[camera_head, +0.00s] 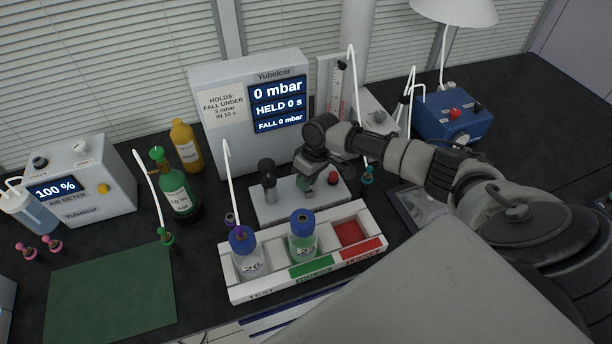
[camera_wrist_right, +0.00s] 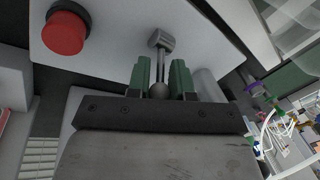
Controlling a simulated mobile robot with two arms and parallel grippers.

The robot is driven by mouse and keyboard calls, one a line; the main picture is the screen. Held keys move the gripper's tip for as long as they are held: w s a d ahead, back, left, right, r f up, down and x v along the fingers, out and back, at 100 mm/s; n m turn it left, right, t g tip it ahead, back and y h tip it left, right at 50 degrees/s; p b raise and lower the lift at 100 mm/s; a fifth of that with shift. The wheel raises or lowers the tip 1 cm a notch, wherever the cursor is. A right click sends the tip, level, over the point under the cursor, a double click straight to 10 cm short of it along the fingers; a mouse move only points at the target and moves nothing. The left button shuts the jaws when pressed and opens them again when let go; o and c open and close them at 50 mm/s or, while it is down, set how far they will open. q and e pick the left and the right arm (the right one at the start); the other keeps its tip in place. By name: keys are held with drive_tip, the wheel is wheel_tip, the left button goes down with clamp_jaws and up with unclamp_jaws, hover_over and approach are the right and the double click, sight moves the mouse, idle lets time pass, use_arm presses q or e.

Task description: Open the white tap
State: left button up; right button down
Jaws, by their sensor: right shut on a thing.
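My right gripper (camera_head: 306,182) reaches down over a low white base (camera_head: 275,208) in front of the pressure display. The lever, which looks like the tap's handle, rises from the white base. In the head view the gripper hides the lever. I cannot tell from these frames how far the tap is turned. My left gripper is in neither view.
A red button (camera_wrist_right: 66,30) sits on the base beside the gripper. A dark-topped post (camera_head: 267,176) stands to its left. In front is a white rack (camera_head: 236,290) with blue-capped bottles (camera_head: 302,238). The display (camera_head: 278,92) reads 0 mbar. A green mat (camera_head: 110,292) lies front left.

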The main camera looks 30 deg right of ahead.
drive_tip(key=shift+s+r+t+h+p, duration=0.15)
drive_tip(key=shift+s+r+t+p, duration=0.1)
drive_tip(key=shift+t+p, duration=0.4)
drive_tip(key=shift+s+r+t+h+p, duration=0.15)
drive_tip(key=shift+s+t+p, duration=0.1)
drive_tip(key=shift+t+p, duration=0.35)
drive_tip(key=shift+s+a+n+t+p, duration=0.15)
drive_tip(key=shift+s+n+t+p, duration=0.15)
drive_tip(key=shift+t+p, duration=0.4)
drive_tip(key=shift+s+a+f+t+h, duration=0.15)
drive_tip(key=shift+s+t+h, duration=0.15)
drive_tip(key=shift+t, duration=0.65)
drive_tip(key=shift+s+f+n+t, duration=0.15)
drive_tip(key=shift+s+t, duration=0.05)
drive_tip(key=shift+t, duration=0.4)
drive_tip(key=shift+s+f+n+t, duration=0.1)
drive_tip(key=shift+s+n+t, duration=0.1)
drive_tip(key=shift+t, duration=0.4)
drive_tip(key=shift+s+a+f+t+h+b, duration=0.1)
drive_tip(key=shift+s+t+h+b, duration=0.3)
drive_tip(key=shift+t, duration=0.6)
drive_tip(key=c, duration=1)
unclamp_jaws()
drive_tip(key=shift+c, duration=0.2)
